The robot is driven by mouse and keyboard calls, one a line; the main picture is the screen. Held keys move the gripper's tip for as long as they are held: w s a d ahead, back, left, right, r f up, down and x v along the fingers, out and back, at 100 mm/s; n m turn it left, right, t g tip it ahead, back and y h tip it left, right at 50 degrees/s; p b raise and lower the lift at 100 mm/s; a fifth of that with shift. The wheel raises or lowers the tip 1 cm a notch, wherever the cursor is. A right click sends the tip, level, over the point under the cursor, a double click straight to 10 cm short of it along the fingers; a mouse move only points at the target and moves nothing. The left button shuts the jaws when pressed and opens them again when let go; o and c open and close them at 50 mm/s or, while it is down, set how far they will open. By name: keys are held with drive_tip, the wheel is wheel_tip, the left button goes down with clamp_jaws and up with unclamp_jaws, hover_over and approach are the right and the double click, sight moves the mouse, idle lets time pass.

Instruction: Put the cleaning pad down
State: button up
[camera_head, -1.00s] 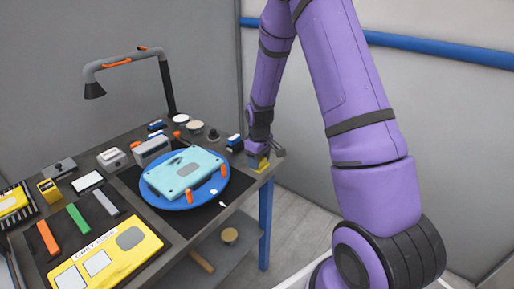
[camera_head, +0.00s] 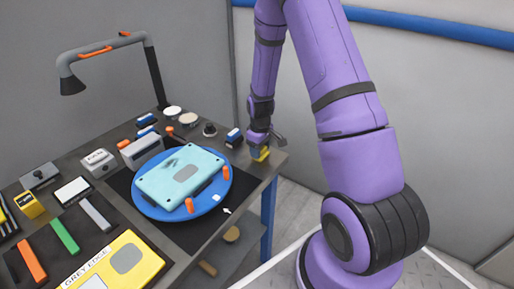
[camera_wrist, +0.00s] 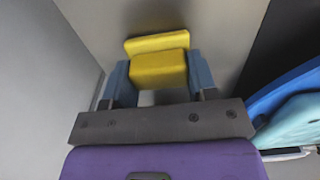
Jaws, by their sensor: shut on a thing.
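The cleaning pad appears to be the yellow block (camera_wrist: 158,68) between my two fingers in the wrist view. In the head view it is a small yellow patch (camera_head: 263,155) under my gripper (camera_head: 257,146), at the right corner of the dark workbench (camera_head: 277,162). My gripper (camera_wrist: 160,78) is shut on the pad, with a finger against each side. The pad is at or just above the bench top; I cannot tell whether it touches. My gripper hides part of it in the head view.
A blue round plate (camera_head: 150,207) carrying a light teal case (camera_head: 160,188) with orange clips lies left of my gripper. A small blue-and-white block (camera_head: 233,137) stands close by. A lamp (camera_head: 150,70) rises at the back. The bench's right edge is close.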

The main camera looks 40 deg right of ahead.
drive_tip(key=shift+f, duration=0.1)
drive_tip(key=o, duration=1.1)
drive_tip(key=s+a+r+t, duration=0.1)
drive_tip(key=s+a+r, duration=0.1)
drive_tip(key=r, duration=0.9)
drive_tip(key=s+a+r, duration=0.1)
drive_tip(key=a+r, duration=0.1)
drive_tip(key=r, duration=1)
drive_tip(key=s+a+r+m+t, duration=0.2)
drive_tip(key=s+a+r, duration=0.2)
drive_tip(key=s+r, duration=0.4)
drive_tip(key=s+a+r+m+t, duration=0.2)
drive_tip(key=s+a+r, duration=0.3)
drive_tip(key=s+r, duration=0.4)
drive_tip(key=s, duration=0.7)
